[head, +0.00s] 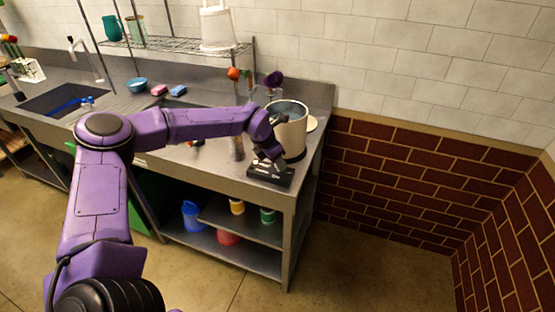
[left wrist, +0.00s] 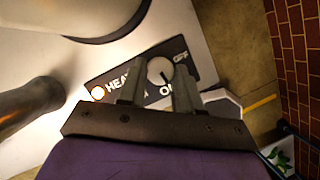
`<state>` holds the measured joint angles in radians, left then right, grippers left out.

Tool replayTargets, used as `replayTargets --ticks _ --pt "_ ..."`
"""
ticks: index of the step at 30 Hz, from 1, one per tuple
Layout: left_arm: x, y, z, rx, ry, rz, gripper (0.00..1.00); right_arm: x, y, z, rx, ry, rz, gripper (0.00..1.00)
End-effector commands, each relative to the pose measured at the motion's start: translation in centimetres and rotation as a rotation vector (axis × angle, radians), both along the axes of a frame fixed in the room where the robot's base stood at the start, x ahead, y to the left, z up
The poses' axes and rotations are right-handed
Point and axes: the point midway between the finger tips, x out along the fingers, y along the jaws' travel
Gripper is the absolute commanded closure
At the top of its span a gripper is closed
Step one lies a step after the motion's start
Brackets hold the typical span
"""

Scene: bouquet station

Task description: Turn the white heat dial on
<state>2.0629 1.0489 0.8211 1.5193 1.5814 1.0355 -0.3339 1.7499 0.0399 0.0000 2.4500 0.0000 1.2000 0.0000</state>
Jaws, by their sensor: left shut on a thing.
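The white heat dial (left wrist: 160,68) sits on a black control panel (left wrist: 103,79) lettered HEAT, OFF and ON. A dark pointer mark on the dial faces the ON side. A small round lamp (left wrist: 98,92) by the word HEAT looks bright. My left gripper (left wrist: 158,78) has its two fingers on either side of the dial and is shut on it. In the head view the left gripper (head: 268,160) is down over the black panel (head: 270,177) at the counter's front right corner, hiding the dial. My right gripper is not in view.
A white pot (head: 292,136) stands right behind the panel. A grey cylinder (head: 237,148) holding flowers stands left of it, and it also shows in the left wrist view (left wrist: 28,112). A wire shelf (head: 170,43) is above the counter. Floor is clear to the right.

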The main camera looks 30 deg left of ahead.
Motion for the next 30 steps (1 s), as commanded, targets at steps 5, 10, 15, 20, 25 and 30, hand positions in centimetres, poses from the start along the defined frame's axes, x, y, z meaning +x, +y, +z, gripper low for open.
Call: replayTargets --ticks 5,10,15,20,25,30 --pt "0.13 0.09 0.13 0.0 -0.003 -0.091 0.97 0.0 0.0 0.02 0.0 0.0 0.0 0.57" --pt "0.16 0.11 0.12 0.0 -0.004 -0.148 0.97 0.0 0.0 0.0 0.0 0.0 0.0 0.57" --pt "0.15 0.14 0.12 0.002 -0.004 -0.174 0.97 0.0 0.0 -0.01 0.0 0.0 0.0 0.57" --pt "0.15 0.14 0.13 0.001 -0.003 -0.18 0.97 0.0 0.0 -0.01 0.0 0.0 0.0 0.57" --pt "0.15 0.13 0.12 0.001 -0.003 -0.18 0.97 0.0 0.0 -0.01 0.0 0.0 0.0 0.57" --pt "0.14 0.13 0.11 0.001 -0.003 -0.18 0.41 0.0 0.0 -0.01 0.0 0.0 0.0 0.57"
